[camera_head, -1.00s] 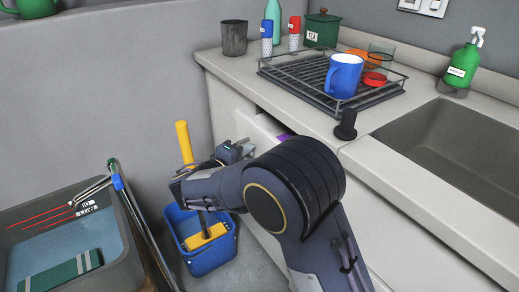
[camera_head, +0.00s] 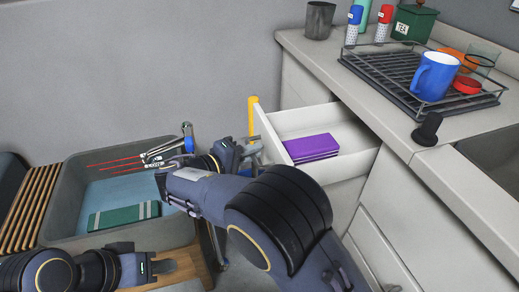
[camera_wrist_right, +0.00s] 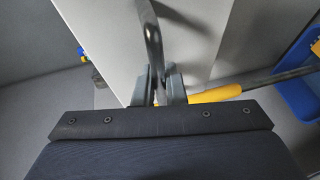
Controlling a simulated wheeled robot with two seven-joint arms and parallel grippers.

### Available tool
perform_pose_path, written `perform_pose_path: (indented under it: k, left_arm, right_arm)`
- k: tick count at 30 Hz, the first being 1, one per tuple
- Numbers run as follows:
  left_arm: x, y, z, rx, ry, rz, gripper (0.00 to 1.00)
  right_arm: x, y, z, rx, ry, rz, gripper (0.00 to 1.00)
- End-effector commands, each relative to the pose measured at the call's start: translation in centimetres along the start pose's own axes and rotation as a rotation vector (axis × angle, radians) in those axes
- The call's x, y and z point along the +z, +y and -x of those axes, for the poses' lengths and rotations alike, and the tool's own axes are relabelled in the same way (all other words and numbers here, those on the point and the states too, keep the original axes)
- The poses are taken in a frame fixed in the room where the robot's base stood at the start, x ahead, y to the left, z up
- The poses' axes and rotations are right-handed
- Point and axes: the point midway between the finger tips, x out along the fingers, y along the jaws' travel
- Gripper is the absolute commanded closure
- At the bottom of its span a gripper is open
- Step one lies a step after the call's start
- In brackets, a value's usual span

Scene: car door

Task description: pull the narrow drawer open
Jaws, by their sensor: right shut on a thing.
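The narrow white drawer (camera_head: 322,117) is pulled well out from under the counter in the head view. Purple flat items (camera_head: 312,148) lie inside it. My right gripper (camera_head: 252,152) is at the drawer's front, partly hidden behind its own arm. In the right wrist view, its fingers (camera_wrist_right: 159,84) are shut on the metal bar handle (camera_wrist_right: 152,38) of the white drawer front (camera_wrist_right: 110,35). My left gripper (camera_head: 165,267) is low at the left of the head view, away from the drawer; its finger opening is unclear.
A grey basin (camera_head: 75,215) with a green item (camera_head: 124,216) stands at the left. A yellow pole (camera_head: 252,113) stands behind the drawer front. The counter (camera_head: 330,50) holds a dish rack (camera_head: 395,85) with a blue mug (camera_head: 434,76). More cabinet fronts (camera_head: 372,245) lie below.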

Motion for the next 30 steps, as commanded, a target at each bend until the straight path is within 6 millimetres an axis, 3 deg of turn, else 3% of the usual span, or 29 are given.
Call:
perform_pose_path:
  k: [9,10,15,23,30]
  left_arm:
    - [0.0,0.0,0.0,0.000,0.000,0.000,0.64]
    - [0.0,0.0,0.0,0.000,0.000,0.000,0.64]
    - [0.0,0.0,0.0,0.000,0.000,0.000,0.64]
    - [0.0,0.0,0.0,0.000,0.000,0.000,0.64]
    - [-0.3,0.3,0.6,0.000,0.000,0.000,0.64]
  right_arm:
    - [0.0,-0.2,0.1,-0.003,0.001,0.003,1.00]
    - [0.0,-0.2,0.1,-0.003,0.001,0.003,0.87]
    - [0.0,-0.1,0.1,-0.002,0.001,0.001,0.68]
    - [0.0,0.0,0.2,-0.001,0.001,0.000,0.68]
    - [-0.1,0.1,3.4,-0.001,0.004,0.001,0.68]
